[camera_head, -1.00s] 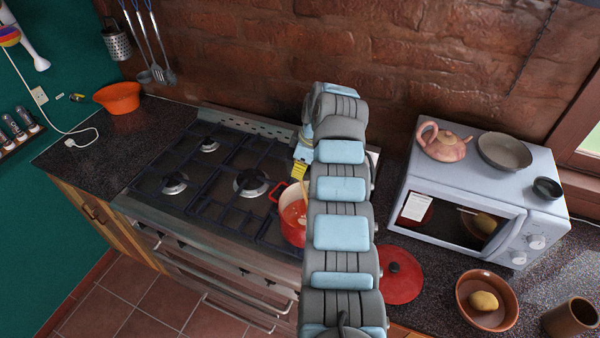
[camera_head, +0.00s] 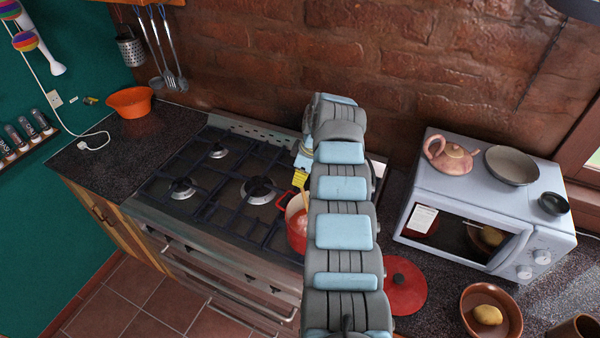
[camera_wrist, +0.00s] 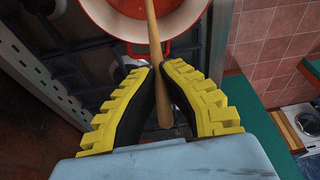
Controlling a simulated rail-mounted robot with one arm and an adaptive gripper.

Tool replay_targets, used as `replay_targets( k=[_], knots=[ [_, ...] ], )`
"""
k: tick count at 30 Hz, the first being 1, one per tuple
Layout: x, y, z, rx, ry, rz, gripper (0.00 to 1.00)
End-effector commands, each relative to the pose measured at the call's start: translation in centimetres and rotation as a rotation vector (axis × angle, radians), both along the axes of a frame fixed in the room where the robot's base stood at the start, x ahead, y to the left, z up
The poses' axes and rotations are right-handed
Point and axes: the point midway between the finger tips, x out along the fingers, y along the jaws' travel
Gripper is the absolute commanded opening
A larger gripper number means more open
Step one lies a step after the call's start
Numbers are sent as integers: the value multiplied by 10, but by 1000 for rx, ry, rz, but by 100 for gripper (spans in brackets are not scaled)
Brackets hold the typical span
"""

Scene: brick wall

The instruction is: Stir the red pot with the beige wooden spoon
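The red pot (camera_head: 297,232) stands on the right side of the gas hob, partly hidden behind my arm. In the wrist view the pot (camera_wrist: 186,17) shows its pale rim, a front handle and orange-red contents. My gripper (camera_wrist: 162,68) has black fingers with yellow ridged pads. It is shut on the beige wooden spoon (camera_wrist: 152,27), whose handle runs between the fingers. The spoon (camera_head: 305,196) slants down into the pot, its lower end inside the pot. In the head view my gripper (camera_head: 300,178) shows only as a yellow bit above the pot.
The gas hob (camera_head: 215,185) extends left of the pot. A red lid (camera_head: 408,288) lies on the counter to the right. A microwave (camera_head: 478,222) carries a teapot and bowls. A brown bowl (camera_head: 505,300) holds a yellow item. An orange bowl (camera_head: 130,103) stands back left.

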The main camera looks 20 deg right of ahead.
Motion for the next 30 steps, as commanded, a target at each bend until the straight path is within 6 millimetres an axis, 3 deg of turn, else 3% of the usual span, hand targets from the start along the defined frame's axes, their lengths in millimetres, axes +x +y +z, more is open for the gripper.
replay_targets(
  k=[30],
  knots=[
    [-15,-2,-2,4,-1,-2,0]
  ],
)
